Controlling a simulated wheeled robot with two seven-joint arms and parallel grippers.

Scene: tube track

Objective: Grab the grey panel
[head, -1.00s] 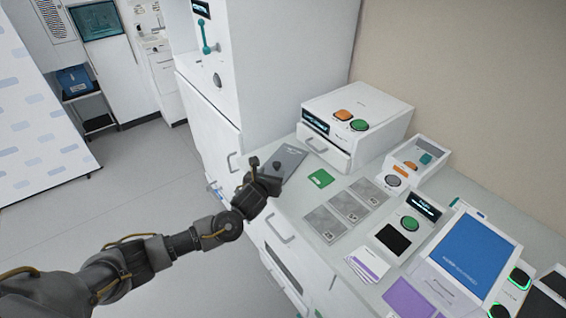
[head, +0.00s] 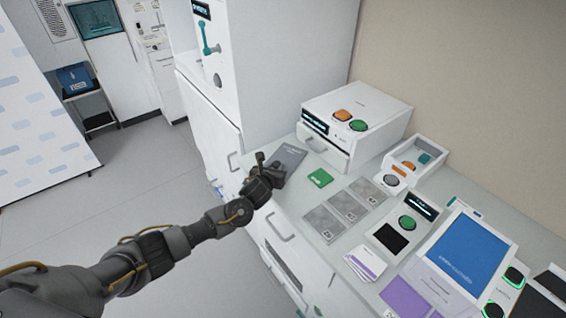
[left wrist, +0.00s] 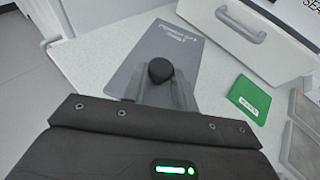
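The grey panel (head: 290,157) lies flat at the left end of the white counter. It also shows in the left wrist view (left wrist: 183,38), with white lettering and a round black knob (left wrist: 160,70) on its near part. My left gripper (head: 267,160) is over the panel's near end. In the left wrist view its fingers (left wrist: 158,88) are apart, one on each side of the knob. I cannot tell whether they touch it. In the head view the hand hides the knob and the panel's near end. My right gripper is not in view.
A green card (head: 320,178) and several grey square tiles (head: 345,206) lie to the right on the counter. A white box with orange and green buttons (head: 355,115) stands behind. A tall white cabinet (head: 265,70) rises at the counter's left end.

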